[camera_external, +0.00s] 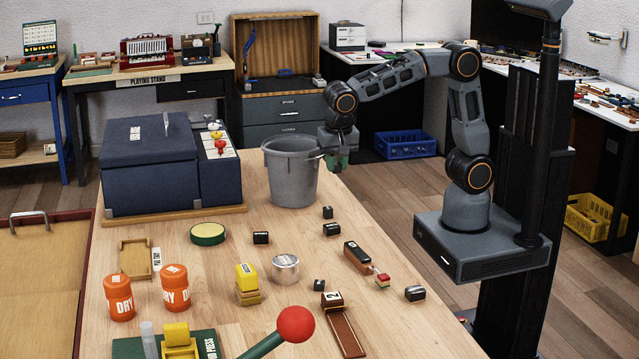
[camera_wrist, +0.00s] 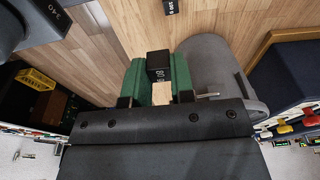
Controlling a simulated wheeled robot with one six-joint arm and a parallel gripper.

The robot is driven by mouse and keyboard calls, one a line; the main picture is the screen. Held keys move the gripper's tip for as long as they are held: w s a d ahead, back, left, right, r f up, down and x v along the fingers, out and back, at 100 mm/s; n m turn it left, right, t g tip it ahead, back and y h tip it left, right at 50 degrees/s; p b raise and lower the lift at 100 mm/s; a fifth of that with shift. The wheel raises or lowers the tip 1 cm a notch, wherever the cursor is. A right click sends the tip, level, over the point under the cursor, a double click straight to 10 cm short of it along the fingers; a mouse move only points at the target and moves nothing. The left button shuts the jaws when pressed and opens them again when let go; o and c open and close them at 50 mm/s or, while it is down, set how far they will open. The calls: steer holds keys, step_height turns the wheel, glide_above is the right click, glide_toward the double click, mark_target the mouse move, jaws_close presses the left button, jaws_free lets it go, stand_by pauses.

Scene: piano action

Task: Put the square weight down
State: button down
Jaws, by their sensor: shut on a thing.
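My gripper (camera_wrist: 157,72) has green jaws and is shut on a small black block-shaped weight (camera_wrist: 158,62) with white marking, which I take as the square weight. In the external view my gripper (camera_external: 336,155) is at the right side of the grey bucket (camera_external: 290,185), above the table's far right edge area. In the wrist view the bucket (camera_wrist: 212,65) is just right of the jaws. Whether the gripper touches the bucket is unclear.
The wooden table (camera_external: 220,290) bears several small black weights, among them one near the bucket (camera_external: 328,212) and one at the right (camera_external: 415,293). A dark blue box (camera_external: 150,165) stands left of the bucket.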

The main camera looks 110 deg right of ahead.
steer(key=a+r+n+p, duration=0.2)
steer(key=a+n+p, duration=0.2)
steer(key=a, duration=0.6)
steer(key=n+t+y+p, duration=0.2)
steer(key=n+p, duration=0.1)
steer(key=n, duration=1.1)
glide_above(306, 267)
steer(key=s, duration=0.1)
step_height(306, 267, down, 10)
steer(key=shift+s+d+f, duration=0.1)
steer(key=shift+s+f, duration=0.05)
steer(key=shift+f, duration=0.1)
steer(key=shift+w+f, duration=0.45)
steer(key=shift+f, duration=0.3)
steer(key=shift+f+p, duration=0.3)
steer(key=shift+f, duration=1.05)
